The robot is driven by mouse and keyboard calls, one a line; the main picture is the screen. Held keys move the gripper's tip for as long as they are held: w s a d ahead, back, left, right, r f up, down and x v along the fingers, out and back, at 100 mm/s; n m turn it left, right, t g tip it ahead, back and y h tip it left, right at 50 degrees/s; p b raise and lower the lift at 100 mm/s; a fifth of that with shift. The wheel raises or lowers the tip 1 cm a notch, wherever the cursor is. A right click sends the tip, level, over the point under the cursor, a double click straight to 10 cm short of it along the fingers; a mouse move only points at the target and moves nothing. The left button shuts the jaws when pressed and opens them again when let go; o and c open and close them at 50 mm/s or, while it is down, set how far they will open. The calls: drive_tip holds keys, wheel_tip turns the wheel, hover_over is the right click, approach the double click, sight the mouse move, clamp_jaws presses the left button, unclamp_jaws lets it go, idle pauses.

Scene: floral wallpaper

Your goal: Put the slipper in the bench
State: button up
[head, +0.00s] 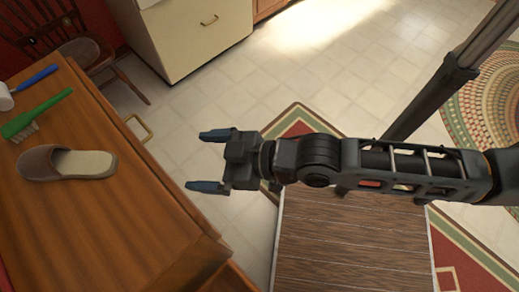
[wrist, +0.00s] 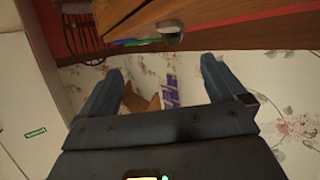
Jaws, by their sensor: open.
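The slipper (head: 68,164), brown with a pale insole, lies sole down on a wooden cabinet top at the left of the head view. It also shows small at the top of the wrist view (wrist: 170,34). My gripper (head: 211,161) is open and empty, its two blue fingers pointing left toward the slipper, clearly apart from it. The fingers also show in the wrist view (wrist: 160,68). A low piece with a dark plank top (head: 350,245), perhaps the bench, stands below my arm; I cannot tell for sure, and its inside is not visible.
A green brush (head: 38,115) and a blue-handled tool (head: 36,78) lie beyond the slipper on the cabinet top (head: 130,220). A wooden chair (head: 75,40) and a cream cabinet (head: 190,40) stand behind. Tiled floor (head: 250,80) between them is clear.

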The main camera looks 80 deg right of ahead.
drive_tip(key=shift+t, duration=0.3)
drive_tip(key=s+r, duration=0.2)
drive_tip(key=s, duration=0.2)
drive_tip(key=s+r, duration=0.3)
drive_tip(key=s, duration=0.1)
drive_tip(key=s+a+r, duration=0.1)
drive_tip(key=s+r, duration=0.2)
drive_tip(key=s, duration=0.2)
drive_tip(key=shift+o, duration=0.3)
drive_tip(key=shift+s+a+r, duration=0.1)
drive_tip(key=shift+s+r, duration=0.1)
drive_tip(key=shift+s, duration=0.05)
drive_tip(key=shift+c, duration=0.4)
